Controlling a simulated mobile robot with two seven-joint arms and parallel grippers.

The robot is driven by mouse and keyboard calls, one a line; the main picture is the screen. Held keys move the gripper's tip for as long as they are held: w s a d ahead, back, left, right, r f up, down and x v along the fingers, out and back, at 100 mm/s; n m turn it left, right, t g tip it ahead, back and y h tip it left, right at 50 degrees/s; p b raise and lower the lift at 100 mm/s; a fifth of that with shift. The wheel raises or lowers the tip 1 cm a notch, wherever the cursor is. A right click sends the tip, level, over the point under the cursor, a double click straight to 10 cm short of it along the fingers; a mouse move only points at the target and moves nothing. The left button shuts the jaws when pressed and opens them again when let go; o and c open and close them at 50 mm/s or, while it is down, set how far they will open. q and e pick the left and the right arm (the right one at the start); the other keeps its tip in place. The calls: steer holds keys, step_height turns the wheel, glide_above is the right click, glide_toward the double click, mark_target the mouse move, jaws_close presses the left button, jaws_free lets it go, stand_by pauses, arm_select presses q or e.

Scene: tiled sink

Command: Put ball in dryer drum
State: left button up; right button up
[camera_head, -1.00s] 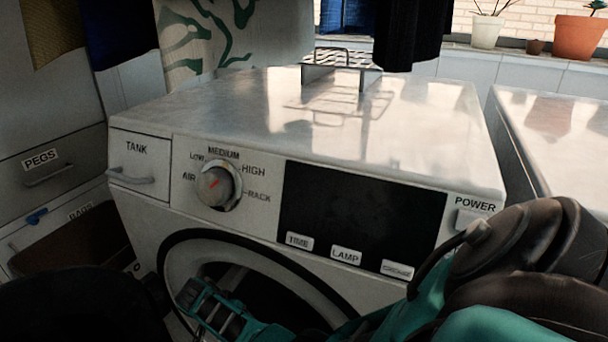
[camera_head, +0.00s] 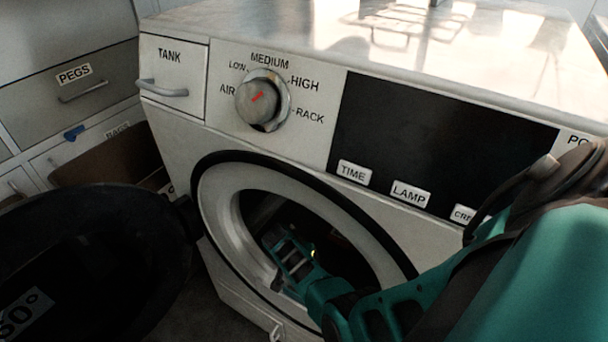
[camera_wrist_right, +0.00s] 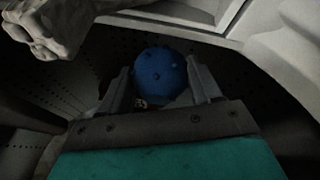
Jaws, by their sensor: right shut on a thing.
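The dryer's door opening shows in the head view, with its pale rim (camera_head: 222,222) around the dark drum. My right gripper (camera_head: 278,243) reaches in through this opening, coming from the right. In the right wrist view a blue ball (camera_wrist_right: 160,68) with small bumps sits between the two fingers of my right gripper (camera_wrist_right: 162,85), which are shut on it. The perforated grey drum wall (camera_wrist_right: 70,90) surrounds it there. The ball is hidden in the head view. My left gripper is not in view.
The round dark dryer door (camera_head: 95,245) stands open at the left. A pale crumpled cloth-like thing (camera_wrist_right: 50,28) shows at the top left of the right wrist view. The dial (camera_head: 262,100) and dark panel (camera_head: 430,140) are above the opening. Drawers (camera_head: 75,85) stand at the left.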

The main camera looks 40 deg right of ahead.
step_height(320, 180, down, 3)
steer(key=shift+r+b, duration=0.1)
steer(key=shift+b, duration=0.6)
steer(key=shift+r, duration=0.15)
steer(key=o, duration=1.1)
steer(key=shift+f, duration=0.2)
steer(key=shift+r, duration=0.15)
